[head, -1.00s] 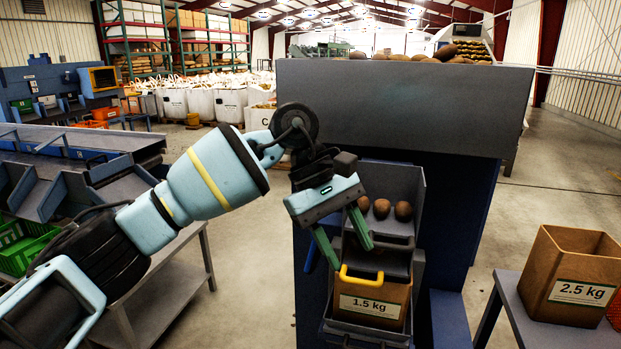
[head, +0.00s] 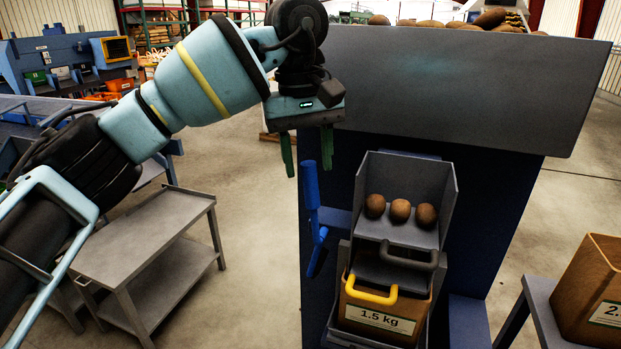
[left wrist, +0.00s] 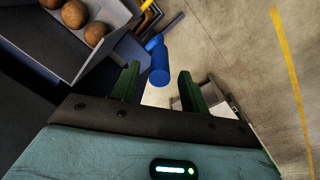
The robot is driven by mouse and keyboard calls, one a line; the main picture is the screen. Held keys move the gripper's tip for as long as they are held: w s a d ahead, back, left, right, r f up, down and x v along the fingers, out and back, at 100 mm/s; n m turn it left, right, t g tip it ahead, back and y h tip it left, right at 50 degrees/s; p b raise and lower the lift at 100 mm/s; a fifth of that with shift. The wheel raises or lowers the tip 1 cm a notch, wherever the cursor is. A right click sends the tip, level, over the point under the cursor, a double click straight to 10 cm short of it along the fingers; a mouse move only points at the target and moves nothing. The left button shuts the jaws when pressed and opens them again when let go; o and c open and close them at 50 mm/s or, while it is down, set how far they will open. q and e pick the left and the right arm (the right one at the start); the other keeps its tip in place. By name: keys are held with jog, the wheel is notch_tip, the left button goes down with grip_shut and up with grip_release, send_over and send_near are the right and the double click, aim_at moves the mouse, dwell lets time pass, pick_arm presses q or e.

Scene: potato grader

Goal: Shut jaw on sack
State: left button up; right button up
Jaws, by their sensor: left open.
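A brown paper sack (head: 380,319) labelled 1.5 kg stands in a grey holder below the chute. A yellow handle (head: 368,296) crosses its top front edge; whether the jaw grips the sack I cannot tell. A dark grey handle (head: 408,258) sits just above. My left gripper (head: 307,168) is open and empty, fingers down, above and left of the sack. A blue lever (head: 311,187) stands upright on the machine's left side, close below the fingers. In the left wrist view the blue lever's end (left wrist: 159,66) appears between the open fingers (left wrist: 158,84), apart from them.
Three potatoes lie in the grey chute pan (head: 396,166), under a large grey hopper (head: 450,85) holding more. A 2.5 kg sack (head: 590,275) stands on a side table (head: 543,310) at right. A grey two-shelf table (head: 150,230) stands at left. Floor between is clear.

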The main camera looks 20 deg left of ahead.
aim_at(310, 180)
pick_arm(q)
jog(key=shift+w+d+f, duration=0.1)
jog(key=shift+d+f, duration=0.05)
jog(key=shift+f, duration=1.95)
grip_shut()
